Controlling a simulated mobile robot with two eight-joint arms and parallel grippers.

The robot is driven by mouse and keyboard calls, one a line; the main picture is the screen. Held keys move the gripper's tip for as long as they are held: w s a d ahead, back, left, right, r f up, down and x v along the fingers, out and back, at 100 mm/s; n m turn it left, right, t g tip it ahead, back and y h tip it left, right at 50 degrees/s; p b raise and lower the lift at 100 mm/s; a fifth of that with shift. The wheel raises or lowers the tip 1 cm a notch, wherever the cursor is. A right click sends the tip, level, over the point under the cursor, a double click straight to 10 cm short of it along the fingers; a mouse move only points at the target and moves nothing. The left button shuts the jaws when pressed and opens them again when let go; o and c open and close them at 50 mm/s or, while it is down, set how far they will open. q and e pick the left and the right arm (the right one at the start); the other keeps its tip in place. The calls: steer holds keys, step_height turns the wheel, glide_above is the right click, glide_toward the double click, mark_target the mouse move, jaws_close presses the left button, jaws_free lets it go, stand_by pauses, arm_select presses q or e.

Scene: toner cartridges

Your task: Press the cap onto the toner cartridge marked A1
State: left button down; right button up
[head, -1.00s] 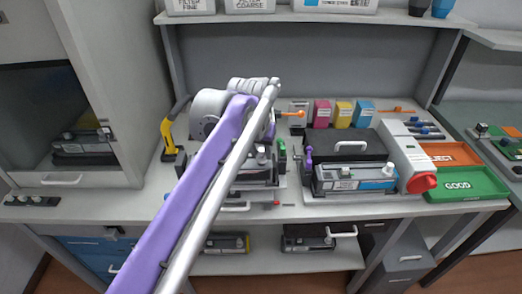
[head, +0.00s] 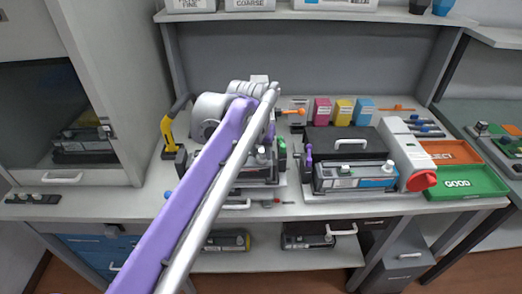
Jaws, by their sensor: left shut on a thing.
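My left arm comes in from the lower left and its purple and silver links cover much of the left cartridge station. My left gripper (head: 266,153) is low behind the arm, over that station, and mostly hidden. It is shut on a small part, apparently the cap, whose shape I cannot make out. A dark and grey toner cartridge (head: 250,172) lies in the station under it, partly covered. I cannot read an A1 mark or tell whether cap and cartridge touch. A second cartridge (head: 350,183) with a blue and white label lies in the right station. My right gripper is not in view.
A black box with a white handle (head: 350,144) stands behind the right cartridge. Pink, yellow and blue boxes (head: 343,112) stand at the back. A green GOOD tray (head: 484,194), an orange tray (head: 470,150) and a red knob (head: 422,181) are at the right.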

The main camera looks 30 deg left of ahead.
arm_select(q)
steer(key=shift+c, duration=2.2)
jaws_free()
steer(key=shift+o, duration=0.2)
steer(key=shift+o, duration=1)
steer(key=shift+r+p, duration=2.9)
steer(key=shift+r, duration=0.6)
